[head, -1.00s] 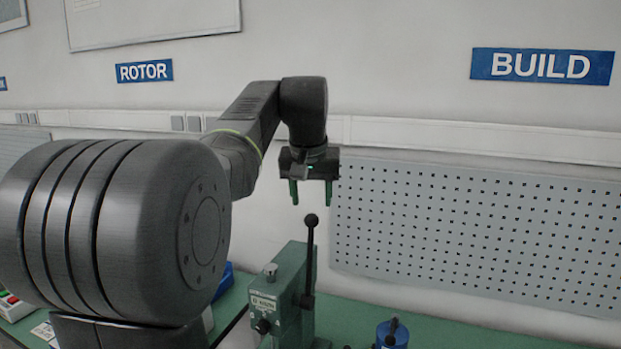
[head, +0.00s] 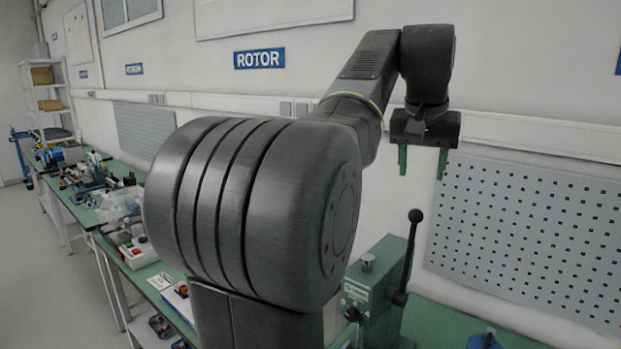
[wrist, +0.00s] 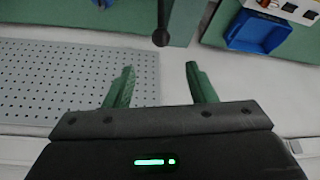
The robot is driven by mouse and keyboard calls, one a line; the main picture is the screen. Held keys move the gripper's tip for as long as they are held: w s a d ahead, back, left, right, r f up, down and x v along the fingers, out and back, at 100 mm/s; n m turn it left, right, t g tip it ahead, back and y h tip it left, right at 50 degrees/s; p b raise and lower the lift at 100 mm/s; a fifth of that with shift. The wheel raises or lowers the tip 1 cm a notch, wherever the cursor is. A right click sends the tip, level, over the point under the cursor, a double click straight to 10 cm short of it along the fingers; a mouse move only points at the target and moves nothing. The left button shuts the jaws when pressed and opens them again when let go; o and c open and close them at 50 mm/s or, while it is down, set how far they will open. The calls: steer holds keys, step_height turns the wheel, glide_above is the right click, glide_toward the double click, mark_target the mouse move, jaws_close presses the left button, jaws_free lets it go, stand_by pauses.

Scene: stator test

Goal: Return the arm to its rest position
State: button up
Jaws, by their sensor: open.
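My arm reaches up and to the right in the head view, with the elbow bent and the wrist hanging down. My gripper (head: 422,164) points downward with its two green fingers apart and nothing between them. It hangs in the air above the green lever press (head: 372,290), in front of the wall. In the wrist view my gripper (wrist: 160,88) shows the same spread green fingers, empty. The black lever knob (wrist: 161,38) is beyond the fingertips there, apart from them.
A grey perforated panel (head: 530,235) is on the wall at right. A blue bin (wrist: 258,32) lies on the green bench in the wrist view. Cluttered benches (head: 88,188) run along the wall at left, with a shelf (head: 47,100) at the far end. Open floor (head: 40,260) is at far left.

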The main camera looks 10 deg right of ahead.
mark_target(417, 210)
steer(key=p+x, duration=0.1)
steer(key=x, duration=1.2)
steer(key=shift+w+f, duration=0.2)
steer(key=shift+f, duration=0.1)
steer(key=shift+r, duration=0.15)
